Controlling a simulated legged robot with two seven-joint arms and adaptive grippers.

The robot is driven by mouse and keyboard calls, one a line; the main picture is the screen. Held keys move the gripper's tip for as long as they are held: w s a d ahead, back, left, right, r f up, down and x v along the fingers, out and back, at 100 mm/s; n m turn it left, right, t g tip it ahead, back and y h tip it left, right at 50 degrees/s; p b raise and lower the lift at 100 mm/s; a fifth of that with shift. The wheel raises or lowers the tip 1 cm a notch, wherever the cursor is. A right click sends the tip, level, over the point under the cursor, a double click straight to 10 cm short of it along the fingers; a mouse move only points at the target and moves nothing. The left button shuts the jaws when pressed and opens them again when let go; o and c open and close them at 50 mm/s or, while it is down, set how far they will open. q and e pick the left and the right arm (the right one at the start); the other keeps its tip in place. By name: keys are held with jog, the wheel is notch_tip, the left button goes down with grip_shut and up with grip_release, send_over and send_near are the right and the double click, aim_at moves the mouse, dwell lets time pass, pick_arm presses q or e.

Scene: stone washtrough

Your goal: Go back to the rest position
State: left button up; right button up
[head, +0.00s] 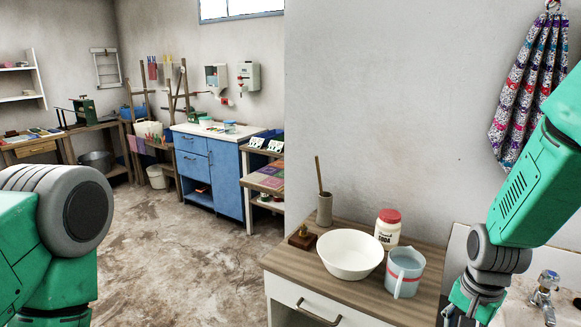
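My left arm shows at the left edge as a green link with a grey joint. Its gripper is outside the picture. My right arm comes in from the right and bends down at a grey joint in front of the stone trough. Its end, with the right gripper (460,312), is at the bottom edge, right of the wooden-topped cabinet (375,300). The fingers are mostly cut off or hidden, so I cannot see whether they are open or whether they hold anything.
On the cabinet stand a white bowl (350,254), a grey-blue jug (404,272), a red-lidded soda jar (387,229) and a holder with a stick (324,208). A tap (544,293) stands at the trough. A patterned cloth (525,95) hangs above. The floor at left is clear.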

jog(key=s+a+f+n+b, duration=0.2)
jog(key=s+f+n, duration=0.4)
jog(key=s+f, duration=0.5)
jog(key=s+a+f+n+b, duration=0.2)
jog(key=s+f+n+b, duration=0.2)
jog(key=s+f, duration=0.8)
jog(key=s+n, duration=0.1)
jog(key=s, duration=0.2)
jog(key=shift+s+n, duration=0.4)
jog(key=shift+a, duration=0.15)
jog(key=shift+w+a, duration=0.15)
